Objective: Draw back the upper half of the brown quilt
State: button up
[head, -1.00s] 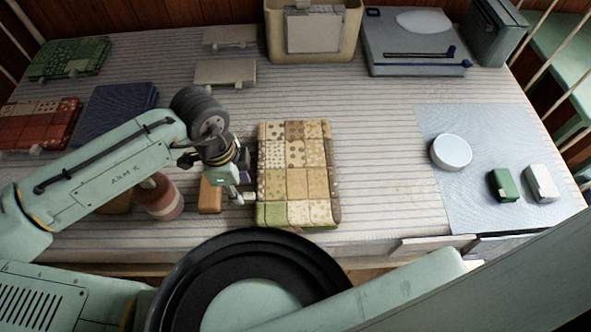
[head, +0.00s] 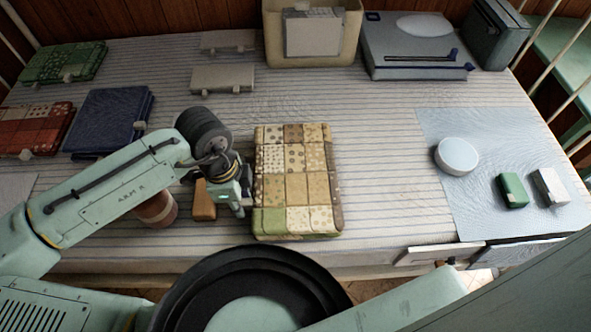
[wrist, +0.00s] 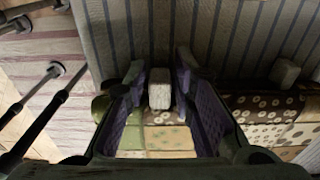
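The brown quilt (head: 295,185) lies folded on the striped surface in the middle of the head view. It is a thick patchwork pad of beige, brown and green squares. My gripper (head: 240,208) is at its left edge, near the front green corner. In the wrist view the two purple-padded fingers (wrist: 162,95) are apart, with a small white tab (wrist: 160,88) of the quilt's edge between them. Whether the fingers touch the tab I cannot tell. A second white tab (wrist: 285,72) shows further right along that edge. The head view hides the tabs behind my gripper.
An orange-brown block (head: 204,200) and a pinkish roll (head: 157,208) stand close left of my gripper. Blue (head: 110,118), red (head: 38,128) and green (head: 62,62) folded quilts lie further left. Right of the brown quilt is bare striped surface, then a pale blue mat (head: 480,215).

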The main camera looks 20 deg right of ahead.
jog(key=shift+c, duration=0.8)
jog(key=shift+s+d+r+t+y+p, duration=0.15)
jog(key=shift+r+y+p, duration=0.2)
jog(key=shift+r+p, duration=0.3)
jog(key=shift+d+r+t+y+p, duration=0.1)
jog(key=shift+d+r+y+p, duration=0.1)
jog(key=shift+r+y+p, duration=0.45)
jog(key=shift+s+d+r+t+y+p, duration=0.15)
jog(key=shift+r+p, duration=0.25)
jog(key=shift+r, duration=0.45)
jog(key=shift+w, duration=0.15)
jog(key=shift+r, duration=0.1)
jog(key=shift+t+y, duration=0.3)
jog(key=shift+y, duration=0.65)
jog(key=shift+p+v, duration=1.55)
jog(key=shift+v, duration=0.45)
jog(key=shift+d, duration=0.1)
jog(key=shift+s+d+r+t+y+p, duration=0.15)
jog(key=shift+s+d+r+y+p, duration=0.05)
jog(key=shift+d+r+y+p, duration=0.5)
jog(key=shift+s+d+r+t+y+p, duration=0.2)
jog(key=shift+d+r+y+p, duration=0.35)
jog(key=shift+r, duration=0.4)
